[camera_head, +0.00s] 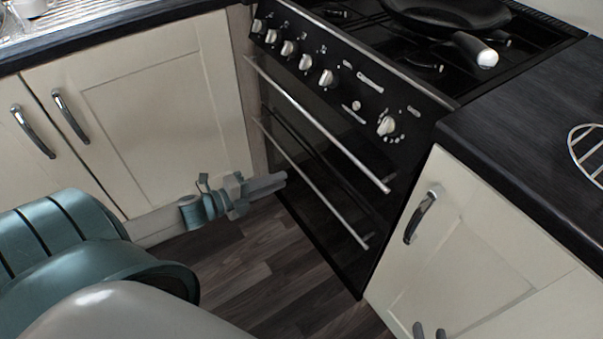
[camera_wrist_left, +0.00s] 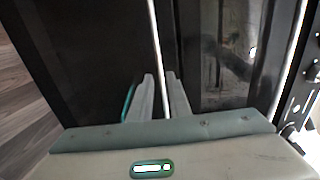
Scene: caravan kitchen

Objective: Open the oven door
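The black oven (camera_head: 330,150) has two long silver door handles, an upper one (camera_head: 310,118) and a lower one (camera_head: 310,183). Both doors look shut. My left gripper (camera_head: 280,180) is low in front of the oven, with its fingertips close to the lower handle. In the left wrist view my left gripper (camera_wrist_left: 160,92) is open, and the lower handle (camera_wrist_left: 156,35) lines up with the gap between its fingers. Contact cannot be made out. Only the fingertips of my right gripper (camera_head: 429,331) show at the bottom edge, apart and empty.
Cream cupboards stand to the left (camera_head: 150,110) and right (camera_head: 480,240) of the oven, with protruding handles. A dark pan (camera_head: 445,12) sits on the hob, its handle toward the right worktop (camera_head: 540,130). The wooden floor (camera_head: 250,265) before the oven is clear.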

